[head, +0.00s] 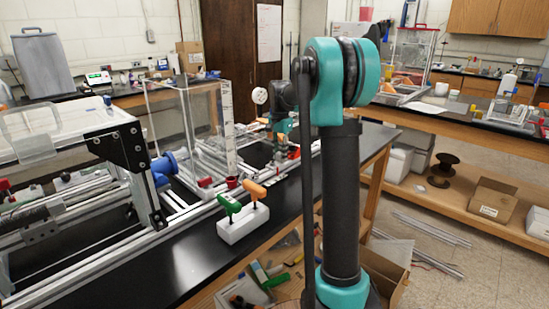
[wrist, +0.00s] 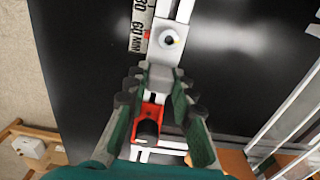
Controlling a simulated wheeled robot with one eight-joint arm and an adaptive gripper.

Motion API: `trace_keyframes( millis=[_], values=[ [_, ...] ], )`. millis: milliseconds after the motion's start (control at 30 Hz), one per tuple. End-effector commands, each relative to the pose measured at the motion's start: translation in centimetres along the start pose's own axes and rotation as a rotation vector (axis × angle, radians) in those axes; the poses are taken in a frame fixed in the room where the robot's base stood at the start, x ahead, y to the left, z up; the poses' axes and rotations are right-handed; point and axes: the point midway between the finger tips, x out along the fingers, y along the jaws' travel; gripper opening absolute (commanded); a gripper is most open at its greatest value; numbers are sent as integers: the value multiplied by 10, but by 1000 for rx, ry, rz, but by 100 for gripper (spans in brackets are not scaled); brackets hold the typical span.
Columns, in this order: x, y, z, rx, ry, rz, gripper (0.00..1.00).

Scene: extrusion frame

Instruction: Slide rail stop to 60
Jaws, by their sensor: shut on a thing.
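The rail stop (wrist: 168,42) shows in the wrist view as a pale block with a round metal knob on a light rail. A red part with a black round centre (wrist: 150,122) lies lower, between the finger bases. In the head view my gripper (head: 280,132) is small and far, over the bench.
A white holder (head: 242,226) with green and orange handles stands on the black bench. An extrusion frame (head: 135,170) fills the left.

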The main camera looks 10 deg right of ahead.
Motion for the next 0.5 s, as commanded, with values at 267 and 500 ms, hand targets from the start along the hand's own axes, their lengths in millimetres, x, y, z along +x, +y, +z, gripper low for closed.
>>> trace_keyframes(
  millis=[267,500],
  values=[
    [-1,-1,-4,2,8,-4,34],
    [0,-1,-2,1,6,-3,45]
  ],
)
